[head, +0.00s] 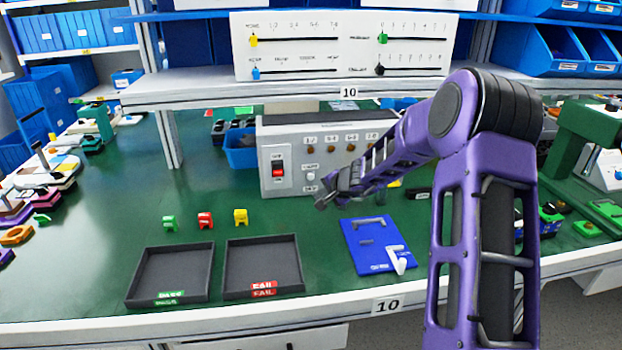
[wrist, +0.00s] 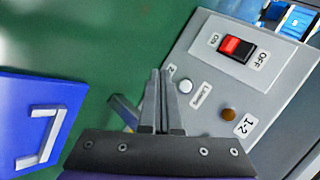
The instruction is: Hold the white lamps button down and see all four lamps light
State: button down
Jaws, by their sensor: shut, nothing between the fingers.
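The grey tester box (head: 280,150) stands on the green bench. Its white lamps button (head: 311,176) is on the front panel, below a row of brown-amber lamps (head: 330,150) that look unlit. In the wrist view the white button (wrist: 185,86) is uncovered, just right of my fingertips, with the 1-2 lamp (wrist: 228,115) beyond it. My gripper (wrist: 160,73) is shut and empty, its tips pointing past the button's side. In the head view my gripper (head: 324,201) is low in front of the panel, apart from the button. My gripper and forearm may hide part of the panel's lower right.
A red and black rocker switch (head: 278,168) is left of the button. A blue board (head: 375,245) with a white hook lies in front. Two dark trays (head: 172,274) and small coloured blocks (head: 205,220) are at left. A shelf overhangs the box.

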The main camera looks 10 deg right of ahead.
aim_at(311, 177)
jog(key=w+p, duration=0.1)
jog(key=w, duration=0.1)
jog(key=w+p, duration=0.2)
jog(key=w, duration=0.1)
jog(key=shift+w+r, duration=0.2)
jog(key=shift+w, duration=0.1)
jog(key=shift+w+f+p, duration=0.2)
jog(key=shift+w+p, duration=0.1)
jog(key=shift+w, duration=0.2)
dwell(1.4)
jog(key=shift+w, duration=0.45)
jog(key=shift+w+p, duration=0.4)
jog(key=shift+p, duration=0.15)
dwell(2.0)
jog(key=shift+s+b, duration=0.15)
jog(key=shift+b, duration=0.25)
dwell(1.5)
jog(key=shift+s+f+b, duration=0.15)
jog(key=shift+s+b, duration=0.35)
jog(key=shift+b, duration=0.3)
jog(key=shift+s, duration=0.2)
